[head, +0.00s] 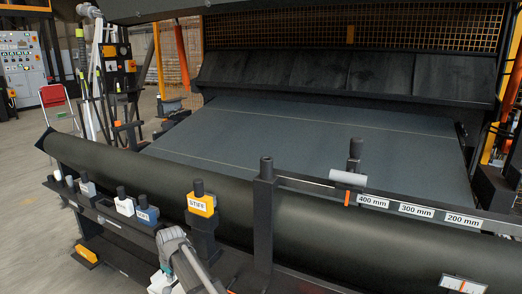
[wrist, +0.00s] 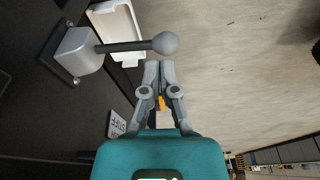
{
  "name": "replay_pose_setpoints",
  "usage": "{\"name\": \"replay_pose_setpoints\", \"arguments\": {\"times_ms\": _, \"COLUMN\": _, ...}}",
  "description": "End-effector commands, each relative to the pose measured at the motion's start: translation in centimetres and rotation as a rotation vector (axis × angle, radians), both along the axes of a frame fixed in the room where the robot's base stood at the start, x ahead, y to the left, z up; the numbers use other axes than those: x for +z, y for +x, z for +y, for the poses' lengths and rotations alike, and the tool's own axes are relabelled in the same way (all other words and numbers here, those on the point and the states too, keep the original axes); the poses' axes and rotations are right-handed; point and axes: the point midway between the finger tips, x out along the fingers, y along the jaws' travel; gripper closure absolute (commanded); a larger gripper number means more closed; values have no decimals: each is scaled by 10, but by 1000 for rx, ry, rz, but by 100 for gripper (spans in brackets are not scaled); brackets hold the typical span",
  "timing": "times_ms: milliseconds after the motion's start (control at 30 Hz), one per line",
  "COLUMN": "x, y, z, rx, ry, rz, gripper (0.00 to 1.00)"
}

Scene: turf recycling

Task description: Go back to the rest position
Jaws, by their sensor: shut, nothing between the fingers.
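My gripper (wrist: 160,68) shows in the wrist view with its two grey fingers together and nothing between them. Its teal body fills the bottom of that view. The fingertips appear just below a grey ball knob on a dark rod (wrist: 166,43), which comes out of a grey block (wrist: 80,52). I cannot tell how far apart the fingers and the knob are in depth. In the head view, part of my arm shows at the bottom, in front of the machine; the fingers cannot be made out there.
A long dark roller (head: 330,222) crosses the machine's front. A yellow STIFF block (head: 201,205), a blue block (head: 146,215) and a white block (head: 124,206) stand along the front rail. Black posts (head: 264,215) rise nearby. Open floor (head: 25,190) lies at left.

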Motion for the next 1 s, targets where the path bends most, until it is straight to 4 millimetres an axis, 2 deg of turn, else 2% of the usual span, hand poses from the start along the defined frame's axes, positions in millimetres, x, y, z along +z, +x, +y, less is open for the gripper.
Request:
{"name": "replay_pose_setpoints", "arguments": {"times_ms": 33, "x": 15, "y": -2, "z": -6, "rx": -13, "ry": 2, "rz": 0, "gripper": 100}}
{"name": "replay_pose_setpoints", "arguments": {"times_ms": 1000, "x": 151, "y": -16, "z": -93, "rx": -284, "ry": 33, "rz": -4, "gripper": 100}}
